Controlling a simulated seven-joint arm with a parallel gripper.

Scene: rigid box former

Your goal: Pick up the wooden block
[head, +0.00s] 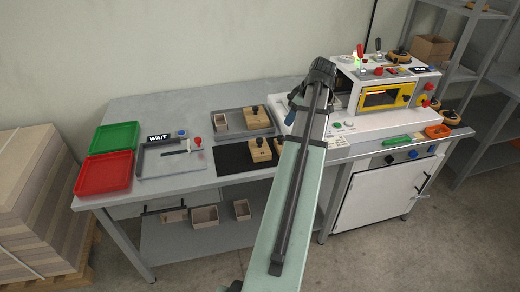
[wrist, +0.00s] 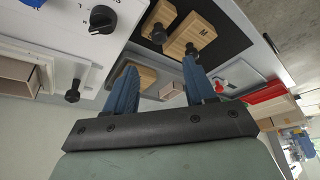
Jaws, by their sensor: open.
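Several wooden blocks with black knobs are in view, and I cannot tell which one the task means. One block (head: 261,148) sits on a black mat (head: 232,160). Another is partly hidden by my arm. In the wrist view both mat blocks show: a block marked with a letter (wrist: 198,36) and another block (wrist: 161,14) beside it. A further block (head: 257,113) lies in a grey tray (head: 236,134); it shows partly behind my fingers (wrist: 147,78). My gripper (wrist: 158,72) has its blue fingers apart with nothing held. In the head view it is right of the tray.
Green (head: 114,137) and red (head: 104,172) trays and a WAIT fixture (head: 160,164) stand at the bench's left. A yellow-fronted machine (head: 388,96) stands on the white unit at right. A small open box (head: 221,122) is in the grey tray. Stacked boards (head: 38,195) stand far left.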

